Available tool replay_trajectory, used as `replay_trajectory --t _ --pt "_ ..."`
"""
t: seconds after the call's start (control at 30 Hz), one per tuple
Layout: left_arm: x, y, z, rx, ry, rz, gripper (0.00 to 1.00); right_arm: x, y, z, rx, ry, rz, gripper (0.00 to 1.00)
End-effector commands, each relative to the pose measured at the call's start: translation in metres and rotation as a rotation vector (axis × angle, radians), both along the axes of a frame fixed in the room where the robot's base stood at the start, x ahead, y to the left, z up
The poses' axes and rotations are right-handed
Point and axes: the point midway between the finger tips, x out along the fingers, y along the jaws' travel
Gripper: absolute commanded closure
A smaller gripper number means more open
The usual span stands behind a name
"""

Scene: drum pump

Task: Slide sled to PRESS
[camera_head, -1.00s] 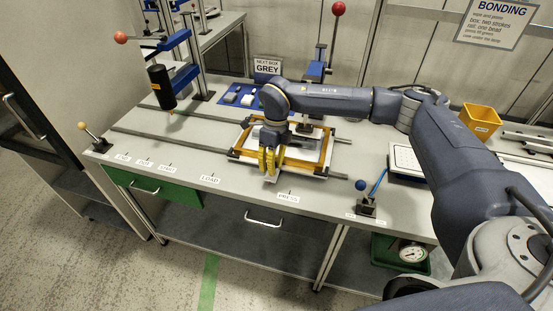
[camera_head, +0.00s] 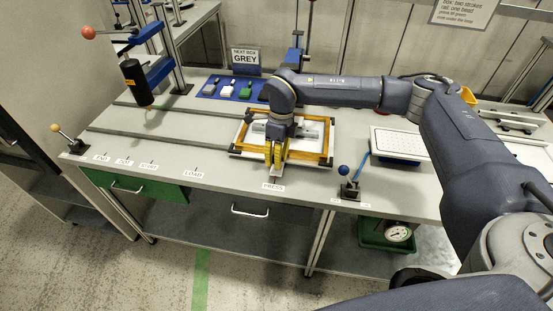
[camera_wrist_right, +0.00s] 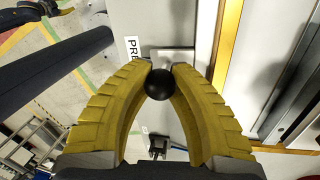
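The sled is a yellow-edged rectangular frame (camera_head: 327,143) with dark corners, sitting on two grey rails on the bench. A grey part lies inside it, partly hidden by my right arm. The PRESS label (camera_head: 273,187) is on the bench's front edge, directly in front of my right gripper. My right gripper (camera_head: 275,165) points down at the sled's front side. In the right wrist view, its yellow fingers (camera_wrist_right: 161,75) close around a black ball knob (camera_wrist_right: 160,85), with the PRESS label (camera_wrist_right: 132,48) partly visible beside it. My left gripper is not in view.
LOAD label (camera_head: 193,175) and other labels lie left along the front edge. A black cylinder on a blue stand (camera_head: 133,77) rises over the left rails. A blue-ball lever (camera_head: 344,170) stands right of PRESS. A white tray (camera_head: 398,142) lies further right. The rails left of the sled are clear.

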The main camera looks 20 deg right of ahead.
Motion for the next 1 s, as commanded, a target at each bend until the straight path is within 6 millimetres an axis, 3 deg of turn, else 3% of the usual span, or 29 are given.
replay_trajectory --t 0.03,0.3,0.67,1.0 --pt "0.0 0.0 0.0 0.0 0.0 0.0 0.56 -0.002 -0.004 0.0 -0.005 0.007 -0.007 0.78" --pt "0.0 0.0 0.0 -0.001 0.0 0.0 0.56 -0.001 -0.003 0.0 -0.003 0.006 -0.006 0.47" --pt "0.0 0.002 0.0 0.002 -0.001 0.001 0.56 0.0 -0.003 0.006 -0.003 0.003 -0.005 0.47" --pt "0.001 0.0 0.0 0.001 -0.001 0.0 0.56 0.008 -0.011 0.058 -0.002 0.001 -0.007 0.47"
